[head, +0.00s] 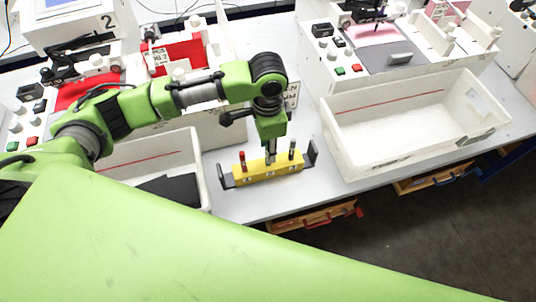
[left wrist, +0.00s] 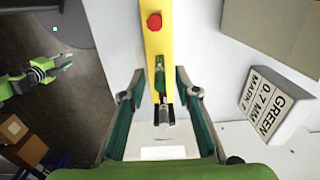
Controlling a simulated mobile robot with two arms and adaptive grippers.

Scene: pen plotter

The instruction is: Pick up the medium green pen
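A yellow pen holder (head: 268,174) with dark end brackets stands on the grey table. It also shows in the left wrist view (left wrist: 157,42). A red pen (head: 242,161) stands upright at its left end, and a dark-topped pen (head: 292,149) at its right end. My left gripper (head: 270,160) points down over the middle of the holder. In the left wrist view my left gripper (left wrist: 160,75) is open, its fingers on either side of a green pen (left wrist: 160,72), with gaps showing. In the head view the gripper mostly hides this pen.
A white label block (left wrist: 272,105) reads "GREEN 0.7 MM MARK". A white bin (head: 350,160) stands to the right, and another white bin (head: 205,180) to the left. Plotter machines with buttons stand behind. Drawers (head: 310,217) sit below the table's front edge.

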